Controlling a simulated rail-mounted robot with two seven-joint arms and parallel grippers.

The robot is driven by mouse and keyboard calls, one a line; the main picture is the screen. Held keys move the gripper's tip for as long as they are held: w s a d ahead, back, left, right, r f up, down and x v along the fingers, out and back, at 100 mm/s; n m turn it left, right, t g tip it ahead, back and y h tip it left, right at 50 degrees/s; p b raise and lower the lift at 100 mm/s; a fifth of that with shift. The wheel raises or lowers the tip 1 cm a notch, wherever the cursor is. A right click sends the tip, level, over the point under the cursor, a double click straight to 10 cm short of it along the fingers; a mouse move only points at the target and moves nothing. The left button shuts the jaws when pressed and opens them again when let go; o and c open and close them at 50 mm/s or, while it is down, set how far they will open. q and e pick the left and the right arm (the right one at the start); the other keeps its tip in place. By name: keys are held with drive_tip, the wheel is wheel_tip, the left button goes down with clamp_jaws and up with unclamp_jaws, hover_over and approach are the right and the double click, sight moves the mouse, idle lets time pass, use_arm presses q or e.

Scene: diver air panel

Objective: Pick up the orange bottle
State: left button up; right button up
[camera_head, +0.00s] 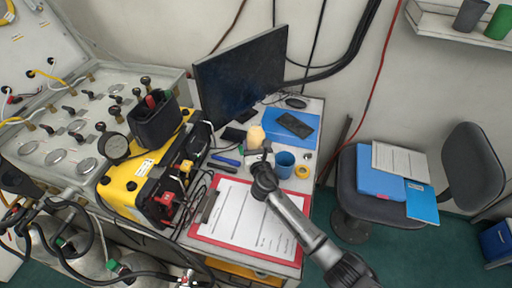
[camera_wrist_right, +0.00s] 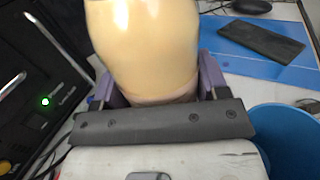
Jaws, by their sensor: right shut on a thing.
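The orange bottle, pale orange-yellow here, stands roughly upright on or just above the desk (camera_head: 313,128) in the head view (camera_head: 254,136). It fills the top middle of the right wrist view (camera_wrist_right: 145,40), with its top out of frame. My right gripper (camera_head: 262,156) reaches it from the front. In the wrist view its purple fingers (camera_wrist_right: 158,84) are on both sides of the bottle, shut on its lower part. Whether the bottle's base touches the desk is hidden. My left gripper is not in view.
A blue cup (camera_head: 285,164) stands close right of the gripper, beside a yellow tape roll (camera_head: 302,172). A red clipboard (camera_head: 228,238) lies in front, under my right forearm. A monitor (camera_head: 240,78) stands behind; a yellow case (camera_head: 125,190) is at left.

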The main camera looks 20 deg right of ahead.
sight(257, 135)
drive_tip(key=shift+r+p, duration=0.9)
drive_tip(key=shift+r, duration=1.25)
drive_tip(key=shift+r+p, duration=0.55)
drive_tip(key=shift+r, duration=0.9)
drive_tip(key=shift+r, duration=0.1)
drive_tip(key=shift+r, duration=0.15)
